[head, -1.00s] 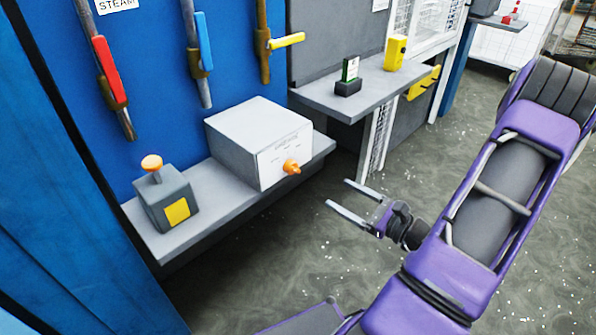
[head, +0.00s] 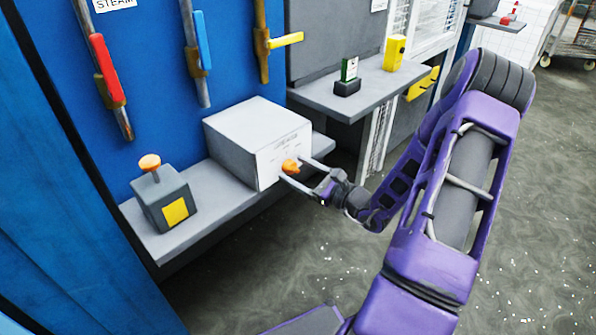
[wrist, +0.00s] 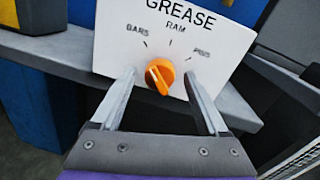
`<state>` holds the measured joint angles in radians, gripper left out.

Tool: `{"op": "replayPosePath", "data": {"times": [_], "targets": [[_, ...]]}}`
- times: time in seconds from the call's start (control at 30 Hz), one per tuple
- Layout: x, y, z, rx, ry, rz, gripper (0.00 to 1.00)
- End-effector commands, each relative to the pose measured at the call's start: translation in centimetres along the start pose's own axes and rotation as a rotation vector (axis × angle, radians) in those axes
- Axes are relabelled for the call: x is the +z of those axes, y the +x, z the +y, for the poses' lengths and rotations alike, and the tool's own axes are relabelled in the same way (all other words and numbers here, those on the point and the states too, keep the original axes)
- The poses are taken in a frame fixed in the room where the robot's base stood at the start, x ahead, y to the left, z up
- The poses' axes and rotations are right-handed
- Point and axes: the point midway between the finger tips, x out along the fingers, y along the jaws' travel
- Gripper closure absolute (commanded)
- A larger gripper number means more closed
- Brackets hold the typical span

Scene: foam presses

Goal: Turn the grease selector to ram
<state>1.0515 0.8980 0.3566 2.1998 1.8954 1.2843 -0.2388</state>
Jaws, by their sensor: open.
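The grease selector is an orange knob (wrist: 160,75) on the white front panel (wrist: 225,45) of a grey box (head: 255,122). The panel reads GREASE, with marks BARS at upper left, RAM at top and PINS at upper right. A dark slanted line on the knob runs from upper left to lower right; its upper end leans to the BARS side. My gripper (head: 295,169) is open in front of the panel. In the wrist view its two fingers (wrist: 160,84) stand left and right of the knob, with gaps between them and it.
The box stands on a grey shelf (head: 225,210) beside a grey block with an orange button (head: 150,162) and a yellow label. Red (head: 107,70), blue (head: 202,42) and yellow (head: 286,40) levers are on the blue wall above. A second shelf (head: 365,90) is at the right.

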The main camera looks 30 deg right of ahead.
Motion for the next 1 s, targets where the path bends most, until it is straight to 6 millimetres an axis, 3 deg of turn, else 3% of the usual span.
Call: {"op": "replayPosePath", "data": {"times": [0.1,0.53,1.0], "targets": [[0.0,-0.01,0.01,0.0,0.0,0.0,0.23],[0.01,-0.05,0.01,0.001,0.0,-0.001,1.0],[0.25,-0.06,-0.01,0.0,0.102,-0.007,1.0]]}}
